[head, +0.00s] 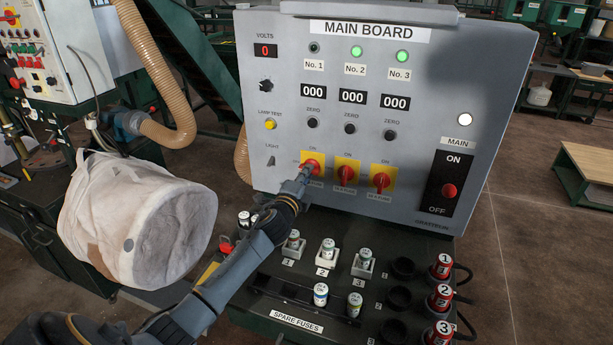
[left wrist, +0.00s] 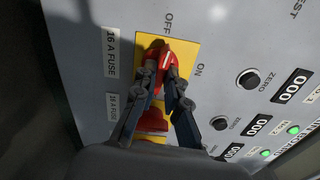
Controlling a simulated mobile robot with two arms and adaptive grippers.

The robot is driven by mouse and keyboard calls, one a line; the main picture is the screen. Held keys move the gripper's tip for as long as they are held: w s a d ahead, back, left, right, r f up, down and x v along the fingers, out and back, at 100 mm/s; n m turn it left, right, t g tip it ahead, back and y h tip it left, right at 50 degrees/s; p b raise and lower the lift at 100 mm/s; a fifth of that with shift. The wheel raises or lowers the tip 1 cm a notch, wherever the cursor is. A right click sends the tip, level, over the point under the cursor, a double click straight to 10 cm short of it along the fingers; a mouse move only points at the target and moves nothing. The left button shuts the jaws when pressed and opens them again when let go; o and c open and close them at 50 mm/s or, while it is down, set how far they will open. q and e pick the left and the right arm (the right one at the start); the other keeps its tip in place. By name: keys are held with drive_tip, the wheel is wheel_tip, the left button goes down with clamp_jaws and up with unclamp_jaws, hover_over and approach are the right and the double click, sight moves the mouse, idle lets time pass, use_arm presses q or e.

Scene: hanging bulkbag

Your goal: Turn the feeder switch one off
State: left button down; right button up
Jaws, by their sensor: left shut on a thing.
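Feeder switch one is a red rotary knob (head: 312,167) on a yellow plate, the leftmost of three on the grey main board. In the left wrist view the same red knob (left wrist: 166,54) sits between my fingertips. My left gripper (head: 304,174) is shut on it; its fingers (left wrist: 162,72) grip its sides and partly hide which way it points. The plate shows ON and OFF labels. Lamp No. 1 (head: 314,48) above is dark; lamp No. 2 (head: 357,52) and lamp No. 3 (head: 403,57) glow green. My right gripper is not in view.
Two similar red switches, the middle one (head: 346,174) and the right one (head: 381,181), sit close beside it. A main switch (head: 449,190) is farther right. Fuses and sockets stand on the ledge below my arm. A white bulk bag (head: 140,222) hangs at left.

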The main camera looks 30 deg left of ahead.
use_arm(q)
drive_tip(key=shift+n, duration=0.6)
drive_tip(key=c, duration=1.4)
unclamp_jaws()
drive_tip(key=v, duration=1.2)
